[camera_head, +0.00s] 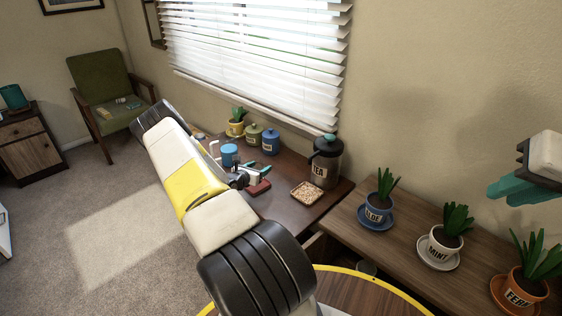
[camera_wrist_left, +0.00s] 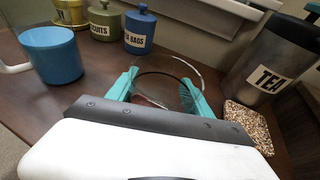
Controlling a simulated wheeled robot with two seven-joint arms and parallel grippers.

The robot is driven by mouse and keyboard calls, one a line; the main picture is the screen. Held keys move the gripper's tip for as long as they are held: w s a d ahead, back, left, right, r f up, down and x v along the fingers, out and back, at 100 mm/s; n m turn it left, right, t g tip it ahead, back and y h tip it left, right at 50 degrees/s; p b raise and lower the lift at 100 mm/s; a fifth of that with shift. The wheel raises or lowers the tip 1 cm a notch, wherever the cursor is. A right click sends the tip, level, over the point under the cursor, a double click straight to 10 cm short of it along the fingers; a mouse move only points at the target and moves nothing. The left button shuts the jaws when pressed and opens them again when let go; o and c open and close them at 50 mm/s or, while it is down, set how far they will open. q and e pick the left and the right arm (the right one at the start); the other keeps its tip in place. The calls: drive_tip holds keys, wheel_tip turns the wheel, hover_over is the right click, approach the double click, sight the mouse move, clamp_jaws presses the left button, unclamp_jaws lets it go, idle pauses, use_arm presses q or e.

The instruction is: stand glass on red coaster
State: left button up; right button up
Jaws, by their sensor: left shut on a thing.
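My left gripper (camera_wrist_left: 156,88) is shut on a clear glass (camera_wrist_left: 160,84) in the left wrist view. Its teal fingers sit on either side of the glass, and the thin dark rim shows between them. The red coaster (camera_head: 258,187) lies on the dark desk in the head view, right by my left gripper (camera_head: 252,176). A little red also shows through or below the glass in the wrist view. I cannot tell whether the glass touches the coaster. My right gripper (camera_head: 518,188) hangs at the right of the head view, away from the desk; its finger gap is unclear.
A blue mug (camera_wrist_left: 52,55) stands left of the glass. The TEA canister (camera_head: 325,163) and a speckled square mat (camera_head: 306,193) are on the right. Green (camera_head: 254,135) and blue (camera_head: 270,141) jars stand behind. Potted plants line the nearer table (camera_head: 400,255).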

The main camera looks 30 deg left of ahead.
use_arm(q)
drive_tip(key=shift+w+a, duration=0.25)
drive_tip(key=shift+a, duration=0.1)
drive_tip(key=shift+w+a+f, duration=0.1)
drive_tip(key=shift+f, duration=0.8)
drive_tip(key=shift+w+a+f, duration=0.1)
drive_tip(key=shift+f, duration=0.8)
drive_tip(key=shift+f, duration=0.1)
drive_tip(key=o, duration=1.6)
